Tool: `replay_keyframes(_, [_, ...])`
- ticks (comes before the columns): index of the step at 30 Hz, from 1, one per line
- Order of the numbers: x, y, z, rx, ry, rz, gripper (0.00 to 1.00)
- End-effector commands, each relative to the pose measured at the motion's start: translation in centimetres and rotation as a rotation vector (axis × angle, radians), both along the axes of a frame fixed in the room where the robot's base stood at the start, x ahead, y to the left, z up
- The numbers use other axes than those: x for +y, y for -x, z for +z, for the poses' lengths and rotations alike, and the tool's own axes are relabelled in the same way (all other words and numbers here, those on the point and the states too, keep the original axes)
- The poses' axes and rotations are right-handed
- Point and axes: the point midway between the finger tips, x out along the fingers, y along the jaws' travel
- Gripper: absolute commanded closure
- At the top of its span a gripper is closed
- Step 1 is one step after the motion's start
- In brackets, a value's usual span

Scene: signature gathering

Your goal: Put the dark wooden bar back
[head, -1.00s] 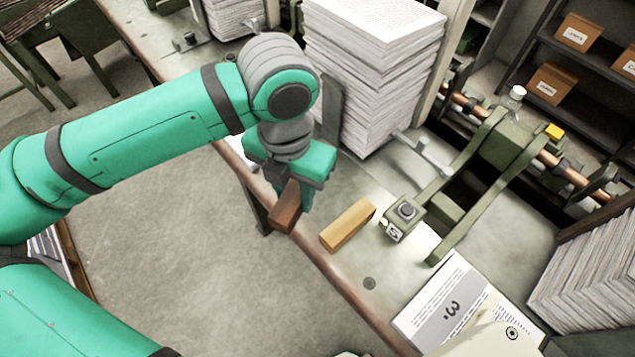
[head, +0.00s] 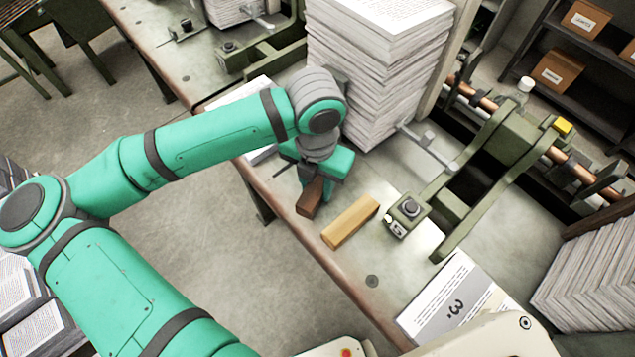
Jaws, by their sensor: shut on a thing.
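The dark wooden bar (head: 310,198) is a short brown block, held in my gripper (head: 314,184) near the front edge of the green-grey workbench (head: 372,315). My gripper is shut on the bar; its fingertips are mostly hidden by the wrist and the bar. A light wooden bar (head: 350,222) lies on the bench just to the right of the dark bar, with a small gap between them. I cannot tell whether the dark bar touches the bench top.
A tall paper stack (head: 380,70) stands behind my gripper. A green metal device (head: 485,170) with long arms is to the right. Printed sheets (head: 450,300) lie at the front right, and another paper stack (head: 590,275) stands at the far right.

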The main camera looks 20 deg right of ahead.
Motion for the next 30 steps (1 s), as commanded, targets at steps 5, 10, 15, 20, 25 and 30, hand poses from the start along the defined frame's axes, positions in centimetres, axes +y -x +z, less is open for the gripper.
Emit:
replay_keyframes(5, [0.2,-0.1,0.0,-0.001,-0.001,0.004,0.92])
replay_keyframes(10, [0.1,-0.1,-0.2,-0.001,-0.001,0.003,0.62])
replay_keyframes(15, [0.1,0.0,-0.2,-0.001,-0.001,0.002,0.50])
replay_keyframes(20, [0.1,0.0,-0.2,-0.001,-0.001,0.001,0.50])
replay_keyframes(25, [0.1,-0.1,0.8,-0.004,-0.001,0.001,0.50])
replay_keyframes(30, [0.1,-0.2,3.7,-0.005,0.000,0.001,0.50])
